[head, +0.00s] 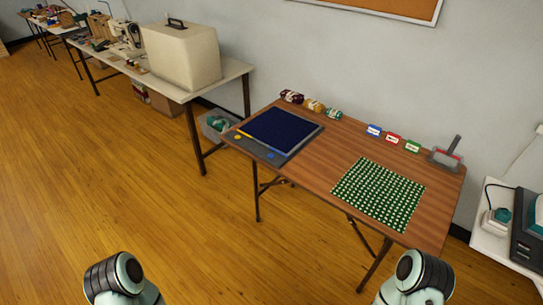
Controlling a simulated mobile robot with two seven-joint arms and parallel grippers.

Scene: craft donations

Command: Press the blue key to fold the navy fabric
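The navy fabric (281,128) lies flat on a dark grey board (255,149) at the left end of the brown folding table. The blue key (269,155) is a small blue spot on the board's near edge, right of a small yellow key (238,137). Parts of my two arms show at the bottom left and bottom right, well short of the table. Neither gripper is in view, so what they hold cannot be seen.
Green dotted fabric (379,193) lies on the table's right half. Yarn skeins (313,105), small coloured cards (393,139) and a grey-handled tool (447,154) line the back edge. Floor before the table is clear.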

